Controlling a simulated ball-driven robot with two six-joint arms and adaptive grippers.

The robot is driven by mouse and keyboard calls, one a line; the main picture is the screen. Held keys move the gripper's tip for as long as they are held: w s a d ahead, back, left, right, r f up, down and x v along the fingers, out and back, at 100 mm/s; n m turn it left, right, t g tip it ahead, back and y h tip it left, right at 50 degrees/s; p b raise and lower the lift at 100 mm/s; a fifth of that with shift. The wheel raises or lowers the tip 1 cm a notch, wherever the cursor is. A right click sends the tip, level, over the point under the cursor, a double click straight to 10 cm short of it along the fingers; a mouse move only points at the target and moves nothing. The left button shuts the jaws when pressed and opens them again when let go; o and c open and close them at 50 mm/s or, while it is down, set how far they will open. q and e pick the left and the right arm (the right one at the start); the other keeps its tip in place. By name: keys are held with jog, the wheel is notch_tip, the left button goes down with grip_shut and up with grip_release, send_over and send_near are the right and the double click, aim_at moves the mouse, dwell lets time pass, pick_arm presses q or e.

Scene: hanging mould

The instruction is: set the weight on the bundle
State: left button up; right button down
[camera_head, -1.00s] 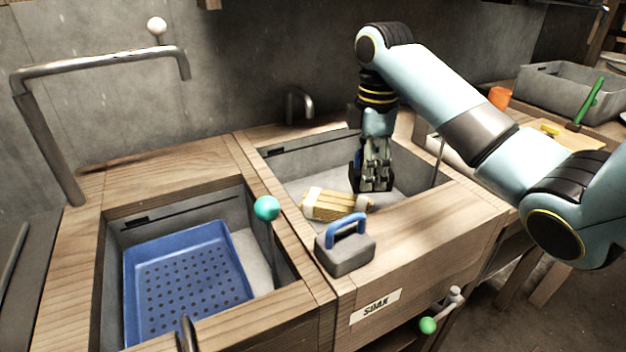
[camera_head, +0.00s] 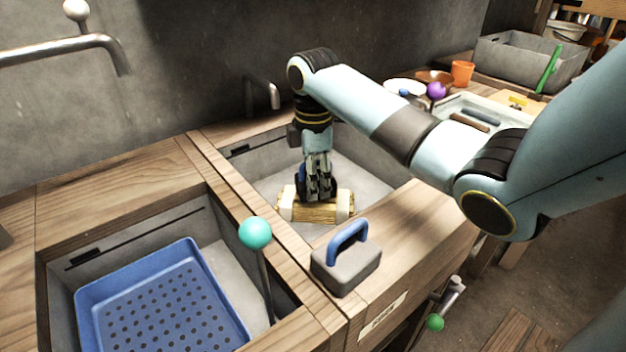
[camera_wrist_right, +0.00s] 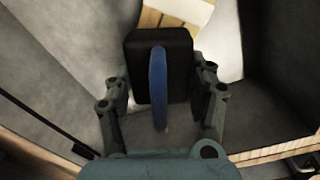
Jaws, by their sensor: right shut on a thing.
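The bundle (camera_head: 316,209), yellowish sticks with pale ends, lies in the right basin (camera_head: 375,180). In the right wrist view its striped side (camera_wrist_right: 188,10) shows at the top edge. My right gripper (camera_head: 319,190) points down at the bundle. It is shut on a dark weight (camera_wrist_right: 177,63) by its blue handle (camera_wrist_right: 158,85); in the head view fingers mostly hide this weight. I cannot tell whether the weight touches the bundle. A second, grey weight (camera_head: 345,272) with a blue handle stands on the wooden front edge. My left gripper is not in view.
A blue perforated tray (camera_head: 85,306) lies in the left basin. A teal-knobbed lever (camera_head: 255,232) rises between the basins. A tap (camera_head: 262,85) stands behind the right basin. An orange cup (camera_head: 462,73) and a purple ball (camera_head: 436,90) are at the back right.

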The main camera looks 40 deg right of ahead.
jog(key=shift+f, duration=0.6)
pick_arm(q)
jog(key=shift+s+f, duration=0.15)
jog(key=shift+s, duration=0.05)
pick_arm(e)
jog(key=shift+c, duration=2.1)
grip_release()
jog(key=shift+f, duration=0.1)
notch_tip(320, 180, up, 12)
jog(key=shift+r+p, duration=0.15)
jog(key=shift+p, duration=0.95)
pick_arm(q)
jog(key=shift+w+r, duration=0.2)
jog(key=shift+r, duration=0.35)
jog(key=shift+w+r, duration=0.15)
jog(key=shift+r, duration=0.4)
